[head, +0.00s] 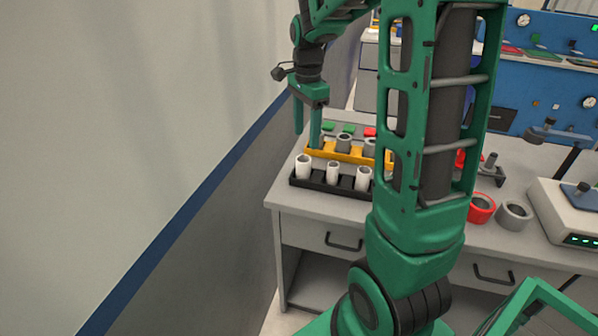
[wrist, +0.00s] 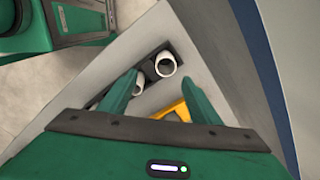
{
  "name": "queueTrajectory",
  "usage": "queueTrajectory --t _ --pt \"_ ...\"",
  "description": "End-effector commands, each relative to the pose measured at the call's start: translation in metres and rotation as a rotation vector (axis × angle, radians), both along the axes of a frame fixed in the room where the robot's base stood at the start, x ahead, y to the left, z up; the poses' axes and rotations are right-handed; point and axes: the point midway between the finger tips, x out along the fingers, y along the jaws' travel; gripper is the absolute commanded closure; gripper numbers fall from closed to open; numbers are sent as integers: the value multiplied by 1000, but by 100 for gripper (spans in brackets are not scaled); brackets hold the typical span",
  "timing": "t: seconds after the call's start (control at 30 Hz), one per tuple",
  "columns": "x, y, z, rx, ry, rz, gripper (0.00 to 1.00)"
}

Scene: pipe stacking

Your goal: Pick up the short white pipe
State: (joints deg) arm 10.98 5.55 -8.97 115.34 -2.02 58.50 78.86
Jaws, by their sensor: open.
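Three white pipes stand upright in a black tray (head: 318,187) at the near left corner of the table in the head view: a left one (head: 303,167), a middle one (head: 333,173) and a right one (head: 363,179). They look alike in size, so I cannot tell surely which is the short one. My gripper (head: 307,138) is open and empty, pointing down above the tray's left end. In the wrist view, one white pipe (wrist: 165,64) shows just beyond my fingertips (wrist: 158,78), and another (wrist: 138,86) is partly hidden by the left finger.
A yellow tray (head: 350,154) with a grey pipe (head: 344,143) lies just behind the black tray. A wall (head: 190,130) runs close along the left. A red ring (head: 481,208) and a grey ring (head: 514,215) sit right of my arm, which hides part of the table.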

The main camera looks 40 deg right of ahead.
Motion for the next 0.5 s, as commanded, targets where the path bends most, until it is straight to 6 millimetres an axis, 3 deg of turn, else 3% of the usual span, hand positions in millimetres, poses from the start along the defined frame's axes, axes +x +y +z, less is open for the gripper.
queueTrajectory --t 0.13,0.5 --pt "11 0 -9 1 2 -48 43" --pt "11 1 -56 2 2 -51 43"
